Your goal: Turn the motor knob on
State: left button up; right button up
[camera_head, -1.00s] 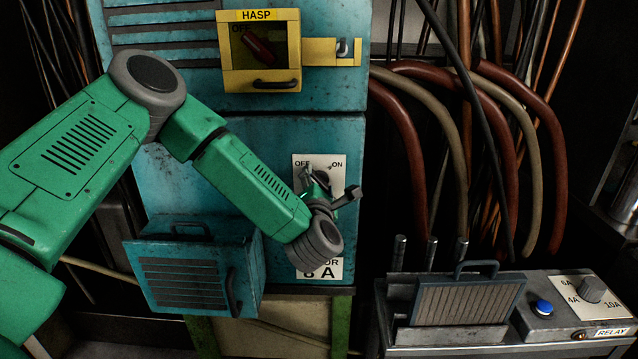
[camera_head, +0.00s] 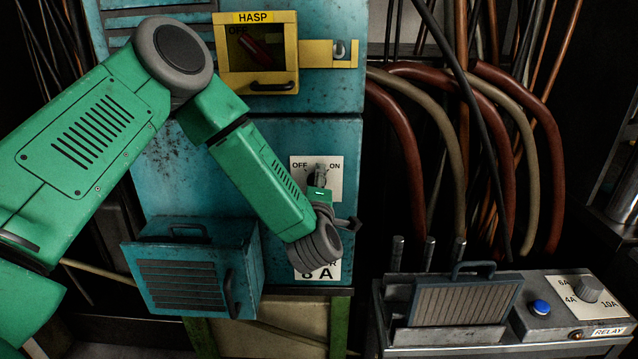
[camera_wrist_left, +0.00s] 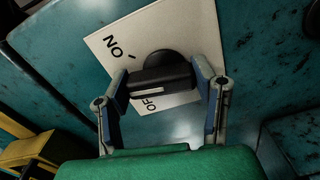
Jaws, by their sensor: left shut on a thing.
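The motor knob (camera_head: 317,174) is a dark knob on a white plate (camera_head: 298,183) marked OFF on the left and ON on the right, on the blue cabinet. My left gripper (camera_head: 333,200) is at the knob and partly covers it in the head view. In the left wrist view, the knob (camera_wrist_left: 161,82) is a dark bar with a pale line, and the fingers of my left gripper (camera_wrist_left: 163,88) close on its two ends. I cannot tell its exact setting. My right gripper is not in view.
A yellow HASP box (camera_head: 256,55) sits above the plate. A vented blue box (camera_head: 188,270) juts out at the lower left. Thick cables (camera_head: 480,130) hang at the right. A grey relay box (camera_head: 560,310) with a blue button (camera_head: 541,307) stands at the lower right.

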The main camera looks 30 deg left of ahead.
pick_arm(q)
jog(key=m, duration=0.5)
jog(key=shift+a+p, duration=0.1)
jog(key=shift+p, duration=0.3)
jog(key=shift+w+m, duration=0.1)
jog(key=shift+m, duration=0.7)
jog(key=shift+r, duration=0.1)
jog(key=o, duration=1.2)
jog(key=shift+c, duration=0.2)
jog(key=shift+w+a, duration=0.1)
